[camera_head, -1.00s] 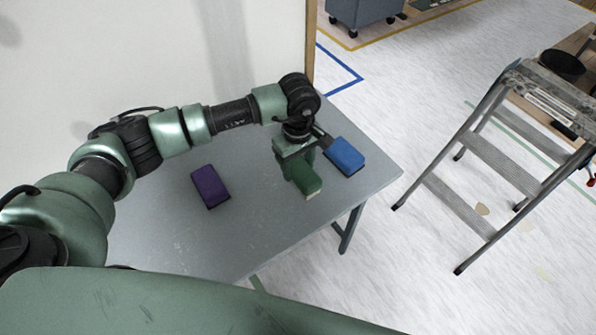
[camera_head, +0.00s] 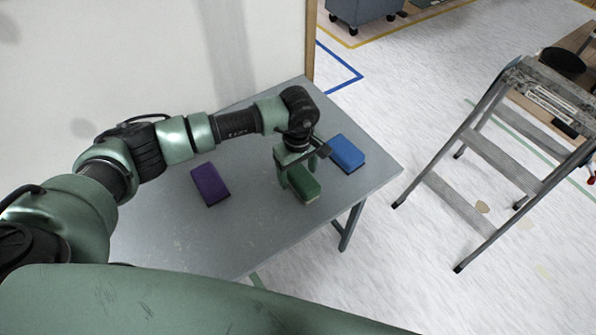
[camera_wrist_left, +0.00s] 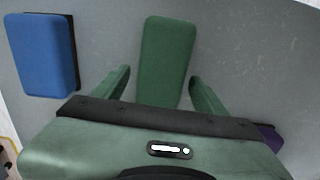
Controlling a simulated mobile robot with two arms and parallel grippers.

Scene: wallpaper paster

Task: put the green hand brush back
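The green hand brush (camera_head: 306,186) lies on the grey table between the blue brush and the purple brush, nearer the blue one. My left gripper (camera_head: 297,166) is over its far end. In the left wrist view the green brush (camera_wrist_left: 166,58) lies between the two green fingers of my left gripper (camera_wrist_left: 161,92), with a gap on each side. The left gripper is open, and its body hides the near end of the brush in that view. My right gripper is not in view.
The blue brush (camera_head: 346,154) lies close on the right of the left gripper. The purple brush (camera_head: 210,185) lies to the left. The table (camera_head: 235,240) is bare towards its front. A stepladder (camera_head: 490,165) stands on the floor to the right.

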